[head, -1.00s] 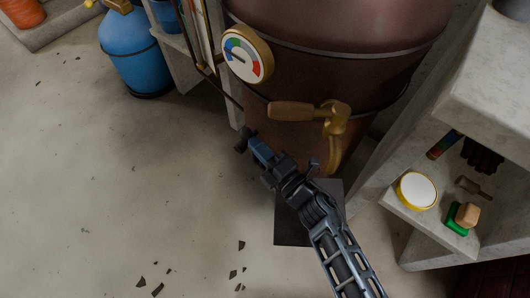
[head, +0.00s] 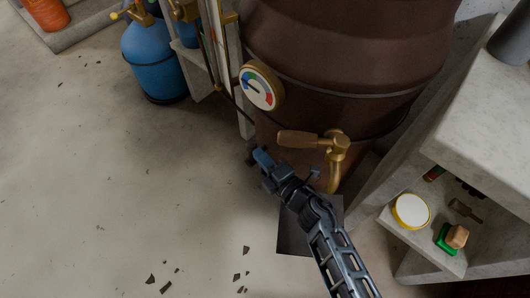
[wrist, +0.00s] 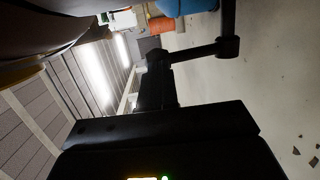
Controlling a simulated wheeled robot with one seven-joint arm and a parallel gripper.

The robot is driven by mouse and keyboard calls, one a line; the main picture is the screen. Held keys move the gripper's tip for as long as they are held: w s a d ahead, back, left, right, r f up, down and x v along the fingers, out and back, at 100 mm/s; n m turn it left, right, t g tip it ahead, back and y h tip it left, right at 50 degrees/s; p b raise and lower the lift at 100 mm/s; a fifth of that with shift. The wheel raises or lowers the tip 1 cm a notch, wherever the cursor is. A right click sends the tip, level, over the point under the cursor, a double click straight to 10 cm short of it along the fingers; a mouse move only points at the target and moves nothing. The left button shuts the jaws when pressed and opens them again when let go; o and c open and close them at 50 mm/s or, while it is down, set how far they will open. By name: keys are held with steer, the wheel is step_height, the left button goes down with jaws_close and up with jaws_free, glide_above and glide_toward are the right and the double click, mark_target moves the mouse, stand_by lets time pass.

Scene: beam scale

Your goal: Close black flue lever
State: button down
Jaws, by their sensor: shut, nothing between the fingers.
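I cannot pick out the black flue lever with certainty in any view. A thin dark rod (head: 232,106) slants down beside the big brown boiler (head: 340,90), left of the gauge; I cannot tell whether it is the lever. My gripper (head: 254,156) is low in front of the boiler, left of and below the wooden-handled brass tap (head: 300,138). Its fingers are shut with nothing seen between them. In the wrist view a black bar with rounded joints (wrist: 195,50) stands before the camera; I cannot tell whether it is a finger or a lever.
A round gauge (head: 258,88) sits on the boiler's left side. A blue gas bottle (head: 152,60) stands at the upper left. On the right a stone shelf (head: 470,110) holds a yellow-rimmed white disc (head: 411,211) and a green-and-tan block. The floor at left is open, with dark shards.

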steer(key=shift+w+a+r+g+h+p, duration=0.3)
steer(key=shift+w+a+r+p, duration=0.35)
steer(key=shift+p, duration=0.5)
steer(key=shift+w+a+b, duration=0.2)
steer(key=shift+w+a, duration=0.4)
steer(key=shift+a, duration=0.25)
steer(key=shift+w+a+b, duration=0.2)
steer(key=shift+w+a, duration=0.4)
steer(key=shift+a, duration=0.25)
steer(key=p+v, duration=0.3)
steer(key=v, duration=0.4)
steer(key=shift+s+d, duration=0.25)
steer(key=shift+s, duration=0.05)
steer(key=shift+r, duration=0.1)
